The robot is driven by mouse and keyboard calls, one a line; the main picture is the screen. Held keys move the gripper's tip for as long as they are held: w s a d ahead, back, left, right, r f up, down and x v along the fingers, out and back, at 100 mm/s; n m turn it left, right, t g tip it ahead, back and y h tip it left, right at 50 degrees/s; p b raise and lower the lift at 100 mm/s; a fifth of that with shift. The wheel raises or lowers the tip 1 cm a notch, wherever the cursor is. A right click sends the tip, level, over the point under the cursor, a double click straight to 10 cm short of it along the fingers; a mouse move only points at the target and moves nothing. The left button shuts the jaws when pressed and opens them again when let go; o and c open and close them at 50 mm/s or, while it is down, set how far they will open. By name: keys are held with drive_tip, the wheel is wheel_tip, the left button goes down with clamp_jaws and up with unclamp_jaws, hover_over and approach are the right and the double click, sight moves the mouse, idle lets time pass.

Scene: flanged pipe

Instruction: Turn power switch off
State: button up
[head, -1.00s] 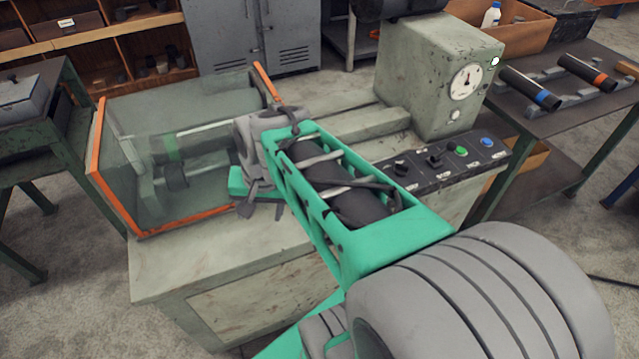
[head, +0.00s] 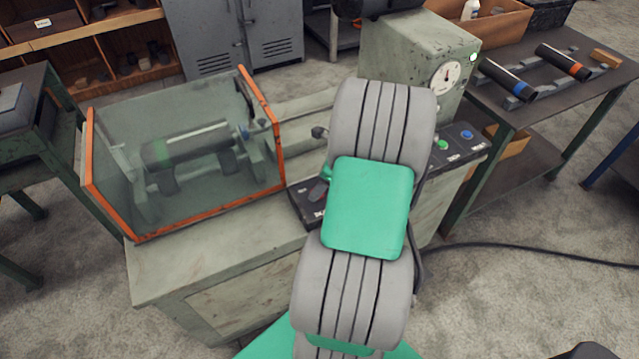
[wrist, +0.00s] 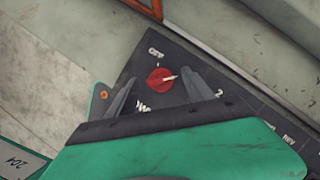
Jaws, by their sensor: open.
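The power switch is a round red knob (wrist: 158,80) with a white pointer, on a dark control panel (wrist: 131,66) in the wrist view. The pointer aims to the right in that view. Lettering that looks like OFF (wrist: 155,53) is above the knob, and another label is below it. My gripper (wrist: 159,75) is open, with one dark finger on each side of the knob. I cannot tell whether the fingers touch it. In the head view my arm hides the gripper and much of the panel (head: 303,207).
A clear guard box with orange edges (head: 263,100) stands left of the panel, with a pipe (head: 185,148) inside. A grey housing with a gauge (head: 444,78) stands behind my arm. Green (head: 442,145) and blue (head: 467,135) buttons are right of it. A table at right holds two pipes.

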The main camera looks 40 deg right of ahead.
drive_tip(key=shift+w+f, duration=0.1)
drive_tip(key=shift+f, duration=0.1)
drive_tip(key=shift+c, duration=0.6)
clamp_jaws()
